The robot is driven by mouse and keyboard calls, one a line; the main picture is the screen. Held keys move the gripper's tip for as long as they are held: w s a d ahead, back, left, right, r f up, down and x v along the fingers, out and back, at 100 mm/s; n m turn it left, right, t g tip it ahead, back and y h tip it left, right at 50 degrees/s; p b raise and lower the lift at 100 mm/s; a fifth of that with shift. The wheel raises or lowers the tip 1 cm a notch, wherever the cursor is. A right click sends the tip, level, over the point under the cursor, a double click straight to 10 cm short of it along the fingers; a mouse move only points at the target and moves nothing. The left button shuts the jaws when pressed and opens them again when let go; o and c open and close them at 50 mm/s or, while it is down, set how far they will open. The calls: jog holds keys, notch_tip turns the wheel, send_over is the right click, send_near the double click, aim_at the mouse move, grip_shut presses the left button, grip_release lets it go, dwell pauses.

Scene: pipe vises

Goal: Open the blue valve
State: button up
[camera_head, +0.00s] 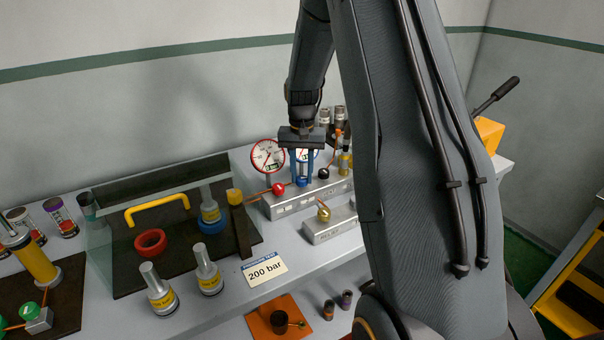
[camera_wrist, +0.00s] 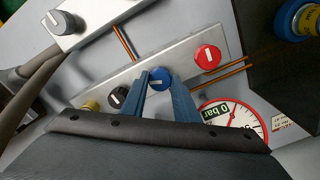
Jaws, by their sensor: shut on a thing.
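The blue valve (camera_head: 302,182) is a small round knob on a metal manifold block (camera_head: 290,207) by the back wall. In the wrist view the blue knob (camera_wrist: 159,79) sits between the two fingers of my gripper (camera_wrist: 160,92), and a pale mark shows on its face. My gripper (camera_head: 302,172) points down over the valve and is shut on it. A red knob (camera_head: 278,189) stands left of it and a black knob (camera_head: 324,173) right of it. Part of the blue knob is hidden by the fingers.
A gauge (camera_head: 267,155) stands behind the red knob; a gauge display in the wrist view (camera_wrist: 214,113) reads 0 bar. A sign (camera_head: 265,271) reads 200 bar. A smaller block (camera_head: 325,228) with a brass knob lies in front. A clear-walled case (camera_head: 160,177) stands left.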

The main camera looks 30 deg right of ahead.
aim_at(302, 178)
jog(key=shift+n, duration=1.5)
jog(key=o, duration=1.1)
jog(key=shift+c, duration=0.2)
jog(key=shift+r, duration=0.1)
notch_tip(302, 178, up, 8)
jog(key=shift+f+b, duration=0.15)
jog(key=shift+b, duration=0.9)
